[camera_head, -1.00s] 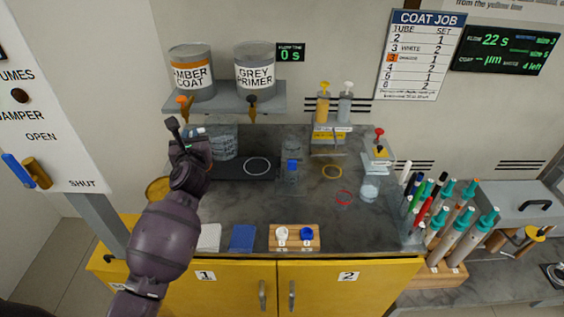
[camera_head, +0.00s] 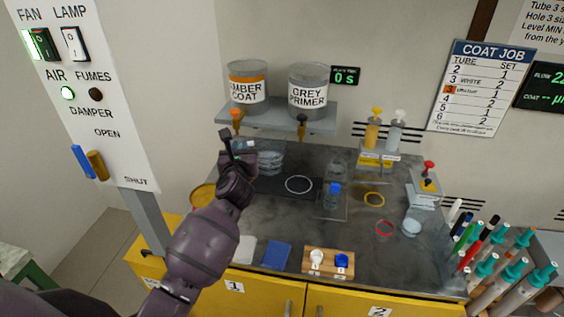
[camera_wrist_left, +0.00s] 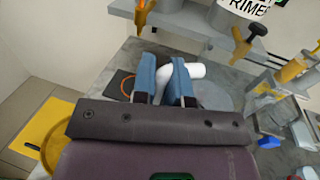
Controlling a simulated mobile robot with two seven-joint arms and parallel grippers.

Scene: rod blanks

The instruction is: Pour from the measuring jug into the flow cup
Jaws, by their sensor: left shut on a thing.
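The measuring jug appears to be the clear ribbed vessel (camera_head: 268,160) beside my left gripper, at the back left of the bench. My left gripper (camera_head: 241,148) is shut on a white rounded piece (camera_wrist_left: 190,71), which looks like the jug's handle. In the wrist view the blue fingers (camera_wrist_left: 164,82) close on this piece, and the jug's body is hard to make out. The flow cup seems to be the clear piece (camera_head: 337,170) above a blue part (camera_head: 333,188), right of the jug and apart from it. Its contents cannot be told. My right gripper is not in view.
Two cans (camera_head: 308,90) with taps stand on a shelf (camera_head: 275,117) above the jug. A white ring (camera_head: 299,184) lies between jug and flow cup. A clear glass (camera_head: 411,228), dispensers (camera_head: 374,133) and pens stand to the right. The front middle holds a wooden block (camera_head: 328,263).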

